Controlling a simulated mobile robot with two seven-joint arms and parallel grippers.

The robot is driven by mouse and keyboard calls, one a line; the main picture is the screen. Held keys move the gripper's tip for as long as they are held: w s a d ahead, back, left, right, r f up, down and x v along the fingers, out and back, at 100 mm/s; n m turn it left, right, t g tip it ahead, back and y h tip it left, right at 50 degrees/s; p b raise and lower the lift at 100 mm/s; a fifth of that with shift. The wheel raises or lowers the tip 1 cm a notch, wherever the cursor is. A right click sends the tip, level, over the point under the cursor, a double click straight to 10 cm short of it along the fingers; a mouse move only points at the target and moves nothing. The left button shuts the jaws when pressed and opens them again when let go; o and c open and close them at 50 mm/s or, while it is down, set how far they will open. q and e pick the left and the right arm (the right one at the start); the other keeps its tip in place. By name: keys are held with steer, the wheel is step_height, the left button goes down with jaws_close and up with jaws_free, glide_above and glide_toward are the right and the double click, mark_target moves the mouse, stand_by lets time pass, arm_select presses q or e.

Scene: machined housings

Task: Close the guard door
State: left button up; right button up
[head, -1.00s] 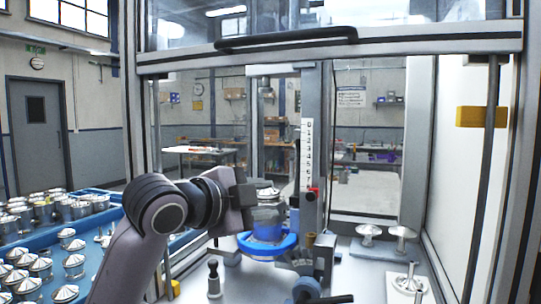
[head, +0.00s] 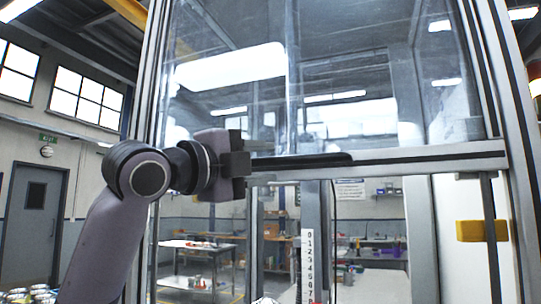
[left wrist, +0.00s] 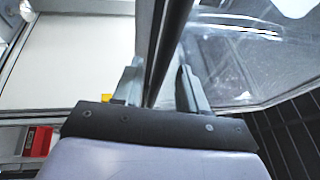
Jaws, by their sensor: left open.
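The guard door (head: 350,95) is a clear panel in a metal frame, raised high on the enclosure in the head view, with the opening below it uncovered. Its black handle (head: 315,160) runs along the bottom rail (head: 400,161). My left gripper (head: 246,165) is at the left end of the handle and hides that end. In the left wrist view, my left gripper (left wrist: 160,92) has its fingers apart, with a dark bar (left wrist: 168,40) running between them. I cannot tell whether the fingers touch it. My right gripper is not in view.
Metal posts (head: 422,235) frame the enclosure. A yellow block (head: 482,230) sits at its right side. A numbered scale (head: 306,262) stands inside, below the door. A work table (head: 197,247) stands in the room behind.

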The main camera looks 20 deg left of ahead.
arm_select(q)
steer(key=shift+p+x, duration=0.3)
steer(key=shift+x, duration=0.95)
